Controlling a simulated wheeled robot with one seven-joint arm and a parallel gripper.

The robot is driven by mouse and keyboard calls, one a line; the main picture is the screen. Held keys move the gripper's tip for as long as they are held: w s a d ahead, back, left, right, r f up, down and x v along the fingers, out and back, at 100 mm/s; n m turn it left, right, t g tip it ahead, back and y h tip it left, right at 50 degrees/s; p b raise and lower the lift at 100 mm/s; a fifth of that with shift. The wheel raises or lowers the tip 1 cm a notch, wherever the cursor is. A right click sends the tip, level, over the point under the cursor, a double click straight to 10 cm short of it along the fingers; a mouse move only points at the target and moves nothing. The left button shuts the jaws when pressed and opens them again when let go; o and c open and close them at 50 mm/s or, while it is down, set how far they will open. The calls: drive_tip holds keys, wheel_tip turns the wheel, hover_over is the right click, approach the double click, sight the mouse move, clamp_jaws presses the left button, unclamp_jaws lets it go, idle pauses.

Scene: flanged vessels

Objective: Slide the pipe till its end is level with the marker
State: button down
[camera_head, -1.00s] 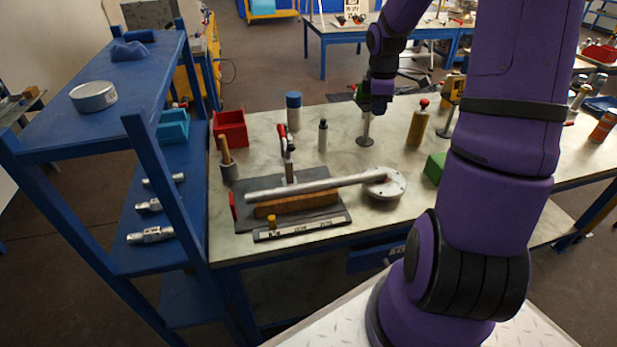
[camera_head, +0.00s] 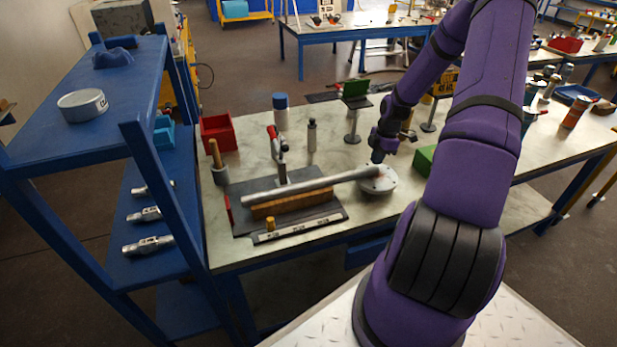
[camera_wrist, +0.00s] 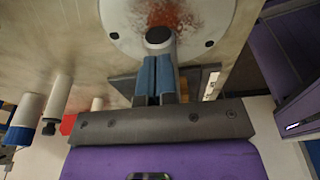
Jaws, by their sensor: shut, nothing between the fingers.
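The grey pipe (camera_head: 315,186) lies on a wooden block (camera_head: 290,205) on a dark plate (camera_head: 325,211). Its right end carries a round pale flange (camera_head: 384,185). Its left end is a little right of an upright red marker (camera_head: 228,208) at the plate's left edge, with a small gap in the picture. A yellow peg (camera_head: 270,224) stands by the printed strip (camera_head: 300,229) along the plate's front. My gripper (camera_head: 377,158) is at the flange. In the wrist view its blue fingers (camera_wrist: 157,75) are shut and empty, with the flange (camera_wrist: 200,12) just beyond; contact is unclear.
A red-handled clamp (camera_head: 279,155) stands behind the pipe. A red bin (camera_head: 218,133), a blue-topped bottle (camera_head: 281,117) and a grey cylinder (camera_head: 312,135) stand at the back. A green block (camera_head: 425,158) is right of the flange. The blue shelf (camera_head: 110,75) borders the left.

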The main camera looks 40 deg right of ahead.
sight(309, 183)
drive_tip(key=w+a, duration=0.2)
drive_tip(key=a, duration=0.5)
drive_tip(key=w+a, duration=0.2)
drive_tip(key=a, duration=0.6)
drive_tip(key=w+a, duration=0.2)
drive_tip(key=a, duration=0.5)
drive_tip(key=shift+w+a, duration=0.25)
drive_tip(key=shift+a, duration=0.05)
drive_tip(key=shift+f, duration=0.6)
drive_tip(key=shift+s+a+f, duration=0.1)
drive_tip(key=shift+s+f, duration=0.05)
